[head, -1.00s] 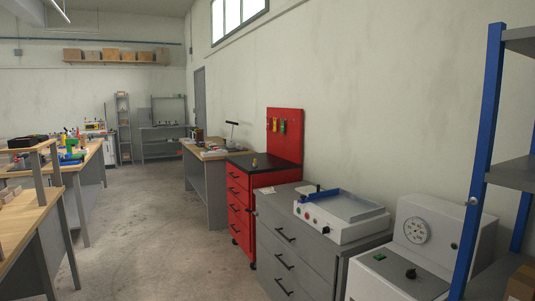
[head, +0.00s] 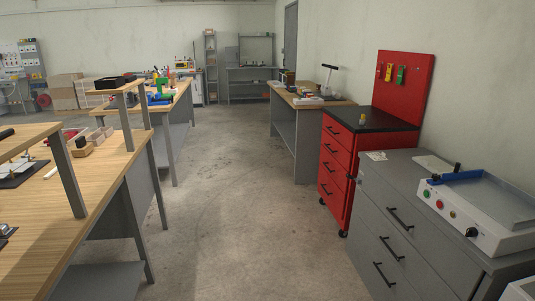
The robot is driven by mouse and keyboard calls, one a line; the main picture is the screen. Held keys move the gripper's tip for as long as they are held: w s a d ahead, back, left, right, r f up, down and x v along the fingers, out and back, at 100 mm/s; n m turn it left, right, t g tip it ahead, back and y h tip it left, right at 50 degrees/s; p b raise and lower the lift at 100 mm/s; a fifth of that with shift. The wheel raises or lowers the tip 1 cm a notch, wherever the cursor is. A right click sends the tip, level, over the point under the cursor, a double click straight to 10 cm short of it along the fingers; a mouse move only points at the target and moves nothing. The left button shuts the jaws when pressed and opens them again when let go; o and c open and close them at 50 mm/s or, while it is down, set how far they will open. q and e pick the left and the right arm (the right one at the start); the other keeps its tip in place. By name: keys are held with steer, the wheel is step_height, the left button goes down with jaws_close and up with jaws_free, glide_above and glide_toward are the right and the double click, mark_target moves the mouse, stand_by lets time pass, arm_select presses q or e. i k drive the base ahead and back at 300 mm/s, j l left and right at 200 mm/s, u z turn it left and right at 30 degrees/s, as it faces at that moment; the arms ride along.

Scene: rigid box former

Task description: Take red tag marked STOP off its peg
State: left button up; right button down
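A red upright board (head: 415,95) stands at the back of a red tool cabinet (head: 333,165) on the right. Several small tags hang on it in a row. No lettering can be read at this distance, so I cannot tell which tag says STOP. Neither of my grippers is in view.
A grey drawer cabinet (head: 400,215) with a white machine (head: 480,210) stands in front of the red cabinet on the right. Wooden workbenches (head: 85,180) line the left. The concrete floor (head: 235,200) between is clear. Another bench (head: 300,100) stands beyond the red cabinet.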

mark_target(379, 69)
steer(key=i+u, duration=0.2)
steer(key=i, duration=1.45)
steer(key=i+z, duration=0.15)
steer(key=i, duration=0.65)
steer(key=i+j+z, duration=0.15)
steer(key=i, duration=0.7)
steer(key=i+z, duration=0.45)
steer(key=i+j+z, duration=0.2)
steer(key=i+z, duration=0.25)
steer(key=i, duration=0.15)
steer(key=i+j+z, duration=0.45)
steer(key=i+l, duration=0.05)
steer(key=l, duration=0.05)
